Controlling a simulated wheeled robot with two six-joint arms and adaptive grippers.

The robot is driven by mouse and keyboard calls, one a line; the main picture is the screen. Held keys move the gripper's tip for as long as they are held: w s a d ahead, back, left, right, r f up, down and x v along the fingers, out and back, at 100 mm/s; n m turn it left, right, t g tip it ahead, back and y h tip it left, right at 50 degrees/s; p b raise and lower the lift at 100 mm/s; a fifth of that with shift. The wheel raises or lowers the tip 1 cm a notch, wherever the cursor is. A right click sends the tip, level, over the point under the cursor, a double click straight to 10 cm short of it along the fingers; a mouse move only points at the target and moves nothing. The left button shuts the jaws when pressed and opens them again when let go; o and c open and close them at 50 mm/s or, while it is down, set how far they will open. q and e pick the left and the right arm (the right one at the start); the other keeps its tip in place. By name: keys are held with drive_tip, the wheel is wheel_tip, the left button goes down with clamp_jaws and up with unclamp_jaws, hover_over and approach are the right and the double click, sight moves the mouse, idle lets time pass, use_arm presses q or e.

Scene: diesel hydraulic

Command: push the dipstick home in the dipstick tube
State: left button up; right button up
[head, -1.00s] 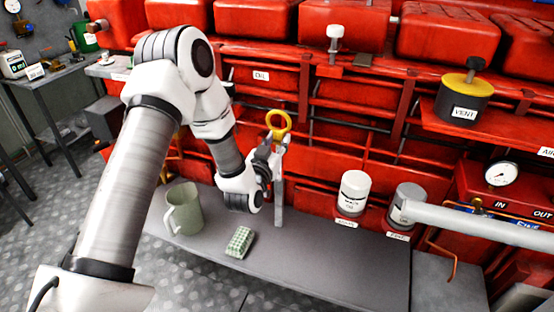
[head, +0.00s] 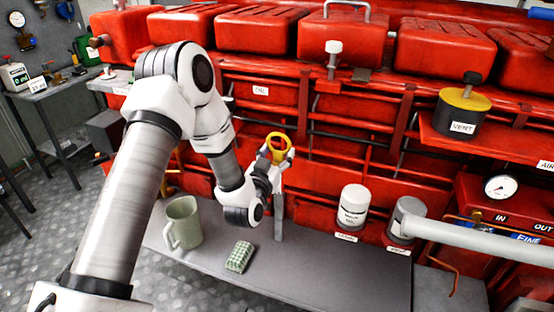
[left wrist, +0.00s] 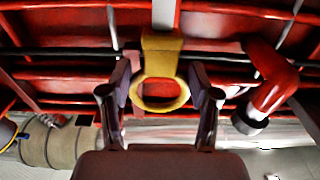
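The dipstick (head: 279,136) has a yellow ring handle, which stands upright at the top of the dipstick tube (head: 278,215), a narrow grey post in front of the red engine. A pale grey strip runs on beyond the block. The exact seating of the handle on the tube is hidden by the fingers.
A green mug (head: 183,222) and a checked cloth (head: 239,256) are on the grey ledge (head: 330,265), left of the tube. A white filter (head: 353,207) and a grey filter (head: 404,220) stand to the right. Red engine pipes are close behind the gripper.

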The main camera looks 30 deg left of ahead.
use_arm(q)
drive_tip(key=v, duration=0.8)
drive_tip(key=shift+s+r, duration=0.3)
drive_tip(key=shift+s, duration=0.05)
